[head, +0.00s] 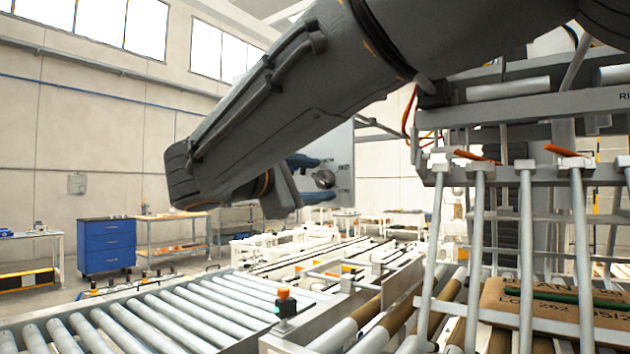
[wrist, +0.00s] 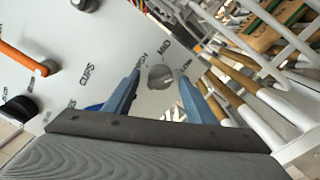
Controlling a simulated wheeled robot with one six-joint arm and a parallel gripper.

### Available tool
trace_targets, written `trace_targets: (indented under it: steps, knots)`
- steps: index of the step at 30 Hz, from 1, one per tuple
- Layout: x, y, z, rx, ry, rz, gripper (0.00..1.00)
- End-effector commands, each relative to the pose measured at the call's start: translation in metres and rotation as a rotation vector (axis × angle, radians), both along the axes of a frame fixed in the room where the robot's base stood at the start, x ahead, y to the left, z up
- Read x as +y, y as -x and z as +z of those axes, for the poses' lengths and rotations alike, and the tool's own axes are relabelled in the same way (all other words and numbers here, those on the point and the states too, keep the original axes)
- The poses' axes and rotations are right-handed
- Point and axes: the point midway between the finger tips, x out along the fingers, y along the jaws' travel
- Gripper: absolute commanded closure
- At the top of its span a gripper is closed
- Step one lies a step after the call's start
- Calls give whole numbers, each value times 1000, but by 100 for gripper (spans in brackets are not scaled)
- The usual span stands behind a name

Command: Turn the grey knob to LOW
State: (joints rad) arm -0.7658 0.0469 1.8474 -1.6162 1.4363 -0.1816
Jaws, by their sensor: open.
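The grey knob (wrist: 160,76) sits on a pale panel (wrist: 110,45) in the wrist view. The labels HIGH, MID and LOW stand in an arc above it, LOW on the right. Which label it points to is too small to tell. My gripper (wrist: 159,82) is open, with one blue finger on the left of the knob and one on the right. Gaps show between the fingers and the knob; contact cannot be told. In the head view the knob (head: 324,179) shows between the blue fingers of my gripper (head: 316,178), in front of the panel (head: 343,162).
Roller conveyors (head: 150,315) run below. A pale frame with slanted bars (head: 525,250) and a cardboard box (head: 545,310) stand at right.

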Motion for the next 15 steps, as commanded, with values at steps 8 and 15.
trace_targets:
  steps: [8, 15]
  knots:
    - [20, 24, -1, -1, 0, 5, 50]
    - [42, 52, -1, -1, -1, 4, 50]
